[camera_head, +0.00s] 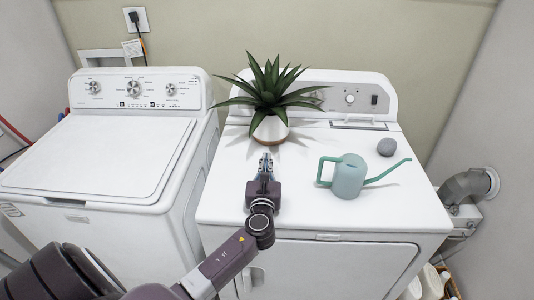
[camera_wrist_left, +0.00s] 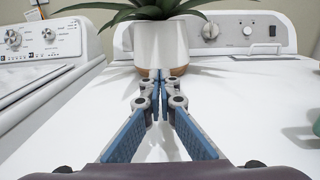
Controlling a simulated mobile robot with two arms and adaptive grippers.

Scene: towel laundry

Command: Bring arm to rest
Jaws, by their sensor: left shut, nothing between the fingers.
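My left gripper (camera_head: 265,160) reaches over the top of the right-hand white machine (camera_head: 225,205), just in front of a potted plant (camera_head: 270,130). Its fingers are shut with nothing between them. In the left wrist view the closed fingertips (camera_wrist_left: 159,78) overlap the lower part of the plant's white pot (camera_wrist_left: 160,45); I cannot tell whether they touch it. My right gripper is not in view.
A teal watering can (camera_head: 348,178) and a grey round stone-like object (camera_head: 387,147) stand to the right on the same machine. A white washer (camera_head: 105,160) with a closed lid stands at left. A silver duct (camera_head: 466,188) is at far right.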

